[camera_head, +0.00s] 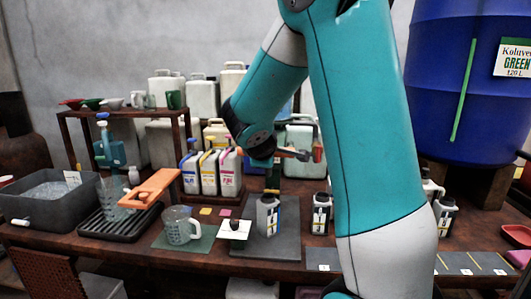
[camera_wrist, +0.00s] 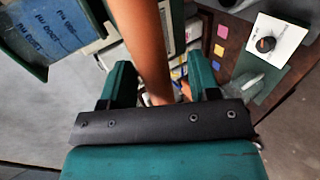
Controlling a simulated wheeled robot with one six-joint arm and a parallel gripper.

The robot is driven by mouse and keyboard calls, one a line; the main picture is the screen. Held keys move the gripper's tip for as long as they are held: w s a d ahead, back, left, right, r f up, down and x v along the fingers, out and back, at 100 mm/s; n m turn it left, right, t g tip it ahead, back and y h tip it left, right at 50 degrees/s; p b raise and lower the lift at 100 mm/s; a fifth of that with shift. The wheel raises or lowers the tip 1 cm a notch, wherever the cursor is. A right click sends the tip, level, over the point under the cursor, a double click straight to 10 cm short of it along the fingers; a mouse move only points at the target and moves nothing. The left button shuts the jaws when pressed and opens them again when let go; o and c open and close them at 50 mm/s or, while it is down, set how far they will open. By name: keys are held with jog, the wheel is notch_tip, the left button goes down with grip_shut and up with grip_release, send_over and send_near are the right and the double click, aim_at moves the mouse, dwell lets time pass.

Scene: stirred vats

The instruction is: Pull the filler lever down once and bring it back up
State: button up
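The filler is mostly hidden behind my arm and gripper in the head view; a dark green part of it (camera_head: 272,178) shows above a grey bottle (camera_head: 267,215). An orange-red bar, apparently its lever (camera_head: 289,151), sticks out beside my gripper (camera_head: 268,152). In the wrist view the lever (camera_wrist: 146,45) runs from the top edge down between the two green fingers of my gripper (camera_wrist: 160,88). The fingers are apart, with gaps on both sides of the bar. I cannot tell how far along its travel the lever stands.
A white panel with a black knob (camera_head: 235,229), a measuring jug (camera_head: 182,227) and an orange clamp-like piece (camera_head: 150,188) stand to the left. Labelled jugs (camera_head: 208,172) stand behind. Small bottles (camera_head: 321,214) stand to the right. A blue drum (camera_head: 465,80) is at the far right.

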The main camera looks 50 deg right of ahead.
jog(key=v, duration=1.7)
jog(key=shift+r, duration=0.2)
jog(key=shift+s+a, duration=0.1)
jog(key=shift+a, duration=0.05)
